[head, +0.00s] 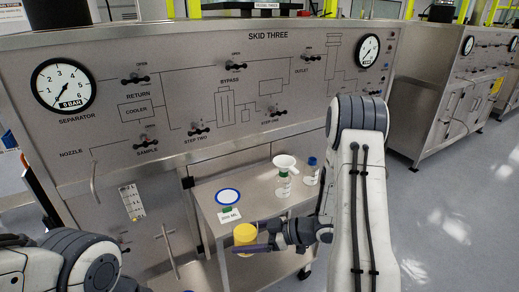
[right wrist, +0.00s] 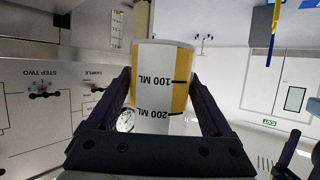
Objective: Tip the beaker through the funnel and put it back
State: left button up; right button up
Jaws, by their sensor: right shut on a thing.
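The beaker (head: 245,237), with yellow contents, is in my right gripper (head: 258,237), held in front of the small steel cart. The right wrist view shows the beaker (right wrist: 160,88) between both fingers, with 100 ML and 200 ML marks. Its lettering is inverted like the panel's there, so it looks about upright. The white funnel (head: 285,161) sits on a small bottle (head: 283,185) on the cart, behind and right of the beaker. A blue-rimmed white disc (head: 228,197) on the cart top is bare. My left arm shows at lower left; its gripper is out of sight.
A bottle with a blue cap (head: 312,171) stands right of the funnel. A small label card (head: 230,215) is at the cart's front left. The panel of gauges and valves (head: 180,70) rises behind the cart (head: 255,207). Open floor lies to the right.

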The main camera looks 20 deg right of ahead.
notch_tip(320, 180, up, 2)
jog(key=shift+r+p, duration=0.25)
jog(key=shift+p, duration=0.6)
pick_arm(q)
jog(key=shift+r, duration=1.1)
pick_arm(e)
jog(key=w+d+r+m+t+h, duration=0.2)
jog(key=w+d+m+h, duration=1.6)
jog(key=w+d, duration=0.3)
jog(key=shift+w+r+t+h, duration=0.2)
jog(key=shift+t+h, duration=0.2)
jog(key=shift+h, duration=0.3)
jog(key=shift+m, duration=0.4)
